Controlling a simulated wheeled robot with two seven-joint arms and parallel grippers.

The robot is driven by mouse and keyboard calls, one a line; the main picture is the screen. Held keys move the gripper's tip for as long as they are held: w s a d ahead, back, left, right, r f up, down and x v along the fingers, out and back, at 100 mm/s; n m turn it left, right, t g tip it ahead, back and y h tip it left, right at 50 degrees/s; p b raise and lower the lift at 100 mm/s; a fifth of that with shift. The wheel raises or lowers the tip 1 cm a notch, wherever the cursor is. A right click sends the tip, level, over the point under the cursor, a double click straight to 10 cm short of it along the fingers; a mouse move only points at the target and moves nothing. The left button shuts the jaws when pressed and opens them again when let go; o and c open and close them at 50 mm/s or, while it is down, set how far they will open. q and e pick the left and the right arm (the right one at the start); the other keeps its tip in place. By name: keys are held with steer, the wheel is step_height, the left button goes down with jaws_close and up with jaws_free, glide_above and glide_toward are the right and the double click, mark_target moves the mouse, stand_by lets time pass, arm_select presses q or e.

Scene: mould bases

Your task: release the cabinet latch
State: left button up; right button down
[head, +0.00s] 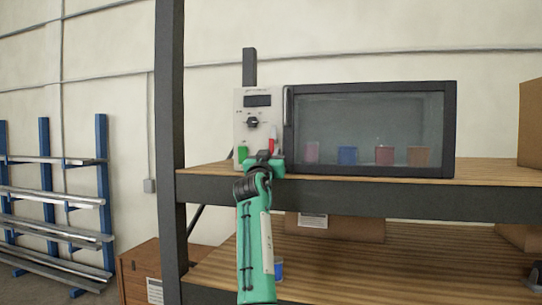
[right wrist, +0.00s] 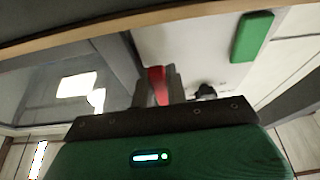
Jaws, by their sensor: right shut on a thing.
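The cabinet (head: 450,130) has a dark frame and a glass front. It stands on the wooden shelf, with its door shut. A pale control panel (head: 242,122) is at its left, with a dark display, a black dial (head: 252,122) and a green button (head: 242,153). A red latch (head: 272,133) sits at the panel's lower right, partly hidden by my gripper. My right gripper (head: 270,154) is at the latch; in the right wrist view its two fingers are shut on the red latch (right wrist: 157,78), one on each side. The left gripper is not in view.
Several coloured cups, one of them blue (head: 348,155), stand behind the glass. A dark shelf post (head: 170,110) rises left of the panel. The shelf's front edge (head: 350,193) runs below the cabinet. Cardboard boxes (head: 335,227) are on the lower shelf.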

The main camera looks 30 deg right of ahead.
steer(key=c, duration=1.4)
jaws_free()
steer(key=shift+a+m, duration=0.1)
steer(key=shift+m, duration=0.3)
